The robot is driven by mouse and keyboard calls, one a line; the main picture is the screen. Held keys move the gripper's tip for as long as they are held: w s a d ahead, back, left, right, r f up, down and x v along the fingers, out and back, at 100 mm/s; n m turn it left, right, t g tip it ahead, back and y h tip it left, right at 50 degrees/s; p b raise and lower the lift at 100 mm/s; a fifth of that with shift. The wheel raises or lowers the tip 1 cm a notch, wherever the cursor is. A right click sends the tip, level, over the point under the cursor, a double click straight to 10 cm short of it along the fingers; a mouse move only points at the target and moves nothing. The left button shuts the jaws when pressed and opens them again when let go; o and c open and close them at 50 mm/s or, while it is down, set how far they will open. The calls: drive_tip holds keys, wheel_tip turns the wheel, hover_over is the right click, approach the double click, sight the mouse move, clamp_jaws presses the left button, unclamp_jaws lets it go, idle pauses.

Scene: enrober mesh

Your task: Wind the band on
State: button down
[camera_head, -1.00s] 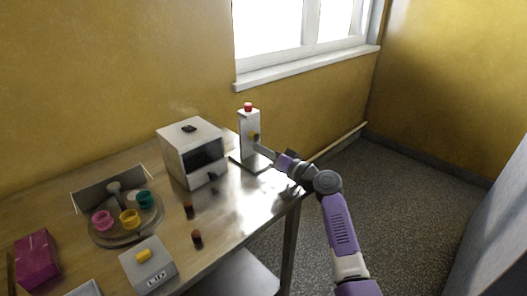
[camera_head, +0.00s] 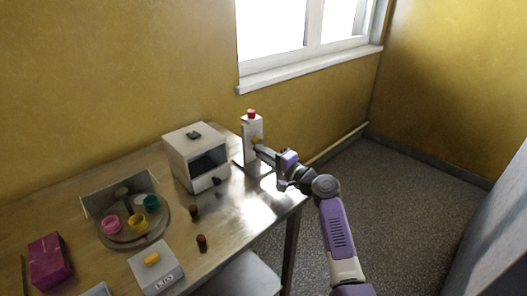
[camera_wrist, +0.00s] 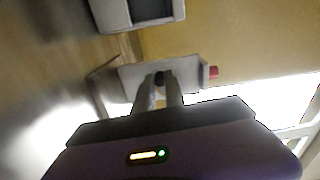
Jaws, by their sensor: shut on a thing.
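A white upright post (camera_head: 251,127) with a red cap (camera_head: 251,113) stands at the right end of the table, near the wall. A small yellow part (camera_head: 257,140) shows on its side, mostly behind my gripper (camera_head: 260,149). My gripper reaches in from the right against the post. In the wrist view the fingers (camera_wrist: 160,84) are close together on a small dark knob (camera_wrist: 160,77) on the post (camera_wrist: 187,74). The fingers hide part of this knob. A white box machine (camera_head: 186,150) with a dark front opening (camera_head: 208,162) stands left of the post. I cannot make out a band.
A round tray (camera_head: 164,229) holds pink, yellow and teal cups. Two small dark cylinders (camera_head: 194,211) (camera_head: 202,243) stand on the table (camera_head: 230,222). A labelled box with a yellow top part (camera_head: 156,268) and a magenta box (camera_head: 48,262) are at the front left.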

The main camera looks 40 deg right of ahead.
sight(258, 139)
drive_tip(key=m+p, duration=0.1)
drive_tip(key=m, duration=0.1)
drive_tip(key=r+m+p, duration=0.1)
drive_tip(key=m+p, duration=0.1)
drive_tip(key=shift+r+m, duration=0.2)
drive_tip(key=shift+m, duration=0.2)
drive_tip(key=m+p, duration=0.2)
drive_tip(key=shift+d+r+m, duration=0.1)
drive_tip(key=shift+r+m, duration=0.2)
drive_tip(key=shift+r, duration=0.05)
drive_tip(key=m, duration=0.1)
drive_tip(key=m+p, duration=0.2)
drive_tip(key=shift+d+r+m, duration=0.25)
drive_tip(key=shift+r+m, duration=0.05)
drive_tip(key=shift+d+r+m+p, duration=0.1)
drive_tip(key=shift+d+m+p, duration=0.15)
drive_tip(key=shift+m+p, duration=1.1)
drive_tip(key=shift+m, duration=0.35)
drive_tip(key=c, duration=1.4)
unclamp_jaws()
drive_tip(key=s, duration=0.8)
drive_tip(key=shift+d+b, duration=0.15)
drive_tip(key=shift+b, duration=0.3)
